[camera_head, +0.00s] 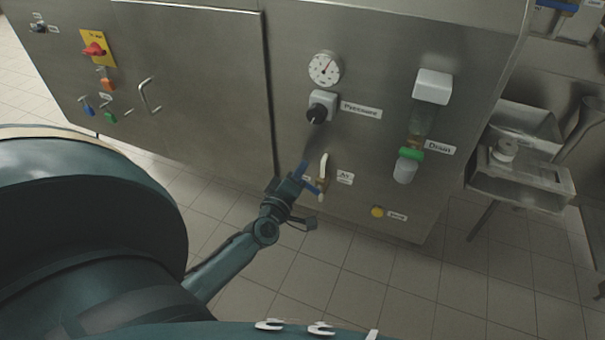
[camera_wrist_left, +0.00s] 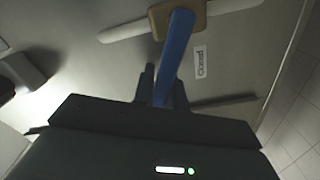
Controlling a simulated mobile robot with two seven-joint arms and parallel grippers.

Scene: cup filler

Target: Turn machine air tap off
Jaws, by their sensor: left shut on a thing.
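The air tap has a blue lever (camera_head: 312,186) on a brass body, set on a short white pipe (camera_head: 324,165) on the machine's front panel. My left gripper (camera_head: 303,181) is at the tap, shut on the lever. In the left wrist view the blue lever (camera_wrist_left: 178,48) runs from the brass body (camera_wrist_left: 190,16) down between the fingers of my left gripper (camera_wrist_left: 162,92). The lever there lies roughly across the white pipe. A "Closed" label (camera_wrist_left: 200,62) is beside the lever. The fingers hide the lever's lower end. My right gripper is not in view.
A black pressure knob (camera_head: 317,114) and a gauge (camera_head: 325,68) are above the tap. The green-banded drain fitting (camera_head: 410,154) and a yellow button (camera_head: 377,212) are to its right. A closed cabinet door (camera_head: 200,80) is at left. Tiled floor is open below.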

